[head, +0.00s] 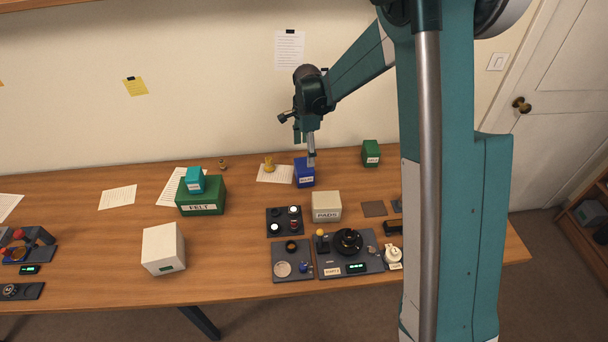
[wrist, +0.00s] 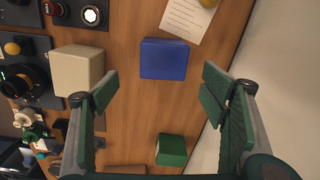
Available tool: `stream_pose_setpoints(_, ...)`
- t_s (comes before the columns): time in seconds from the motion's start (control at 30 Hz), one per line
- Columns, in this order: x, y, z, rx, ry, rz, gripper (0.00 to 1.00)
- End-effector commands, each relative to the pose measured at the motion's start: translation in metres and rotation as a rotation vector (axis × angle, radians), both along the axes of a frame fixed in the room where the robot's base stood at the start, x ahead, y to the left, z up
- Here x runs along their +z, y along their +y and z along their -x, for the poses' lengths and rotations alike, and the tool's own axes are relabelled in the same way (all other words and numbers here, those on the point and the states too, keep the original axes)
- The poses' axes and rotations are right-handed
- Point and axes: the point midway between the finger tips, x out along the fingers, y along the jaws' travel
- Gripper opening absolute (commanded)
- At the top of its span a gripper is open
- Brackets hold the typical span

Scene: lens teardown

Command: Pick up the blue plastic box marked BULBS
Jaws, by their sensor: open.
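The blue plastic box (head: 304,174) stands near the back of the wooden bench, with a white label on its front that is too small to read surely. My gripper (head: 311,160) is above it in the head view and overlaps its upper right edge. In the wrist view the blue box (wrist: 164,59) shows its plain top, ahead of the open fingers. My gripper (wrist: 160,95) is open and empty there, with green pads on both sides. The box is not between the pads; I cannot tell the exact height gap.
A cream PADS box (head: 326,206) stands in front of the blue box. A small green box (head: 371,153) is to its right, a paper with a yellow object (head: 269,165) to its left. A green FELT box (head: 201,195) carries a teal box (head: 195,180). Dark trays (head: 290,221) lie in front.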

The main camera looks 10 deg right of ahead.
Motion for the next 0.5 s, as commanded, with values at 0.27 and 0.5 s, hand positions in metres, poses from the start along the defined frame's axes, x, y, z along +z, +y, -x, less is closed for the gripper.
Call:
stream_pose_setpoints(0.27, -0.029, 0.006, -0.010, -0.057, 0.024, 0.002, 0.72)
stream_pose_setpoints(0.5, -0.030, 0.006, -0.011, -0.062, 0.026, 0.003, 0.72)
